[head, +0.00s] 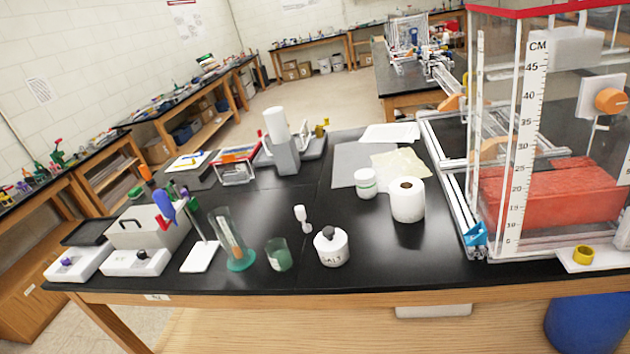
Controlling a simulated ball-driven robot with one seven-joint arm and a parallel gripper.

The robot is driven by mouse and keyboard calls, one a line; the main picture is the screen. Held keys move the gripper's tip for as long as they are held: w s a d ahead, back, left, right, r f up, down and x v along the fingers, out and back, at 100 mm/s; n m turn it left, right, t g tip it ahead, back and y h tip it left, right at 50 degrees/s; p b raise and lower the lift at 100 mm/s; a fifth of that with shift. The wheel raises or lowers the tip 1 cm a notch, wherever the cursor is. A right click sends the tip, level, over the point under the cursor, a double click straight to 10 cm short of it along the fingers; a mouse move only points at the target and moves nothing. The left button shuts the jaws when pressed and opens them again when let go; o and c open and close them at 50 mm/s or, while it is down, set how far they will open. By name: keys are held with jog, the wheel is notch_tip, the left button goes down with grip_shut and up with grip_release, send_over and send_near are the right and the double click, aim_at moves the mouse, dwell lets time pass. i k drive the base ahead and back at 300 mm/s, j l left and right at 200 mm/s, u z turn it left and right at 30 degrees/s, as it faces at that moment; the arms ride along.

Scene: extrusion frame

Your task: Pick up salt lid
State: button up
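The salt jar (331,251) is a short white container marked "SALT", standing near the front edge of the black bench. Its lid (328,234) sits on top and has a dark round knob. My gripper does not show in the head view, so its place relative to the lid and its opening cannot be seen.
A white spoon-like tool (302,217), a green beaker (278,256) and a glass cylinder on a green base (232,240) stand left of the jar. A paper roll (408,200) and a white jar (365,183) stand behind right. A clear tank with red contents (540,200) fills the right. Bare bench lies right of the salt jar.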

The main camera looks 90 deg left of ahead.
aim_at(331, 239)
jog(key=u, duration=2.1)
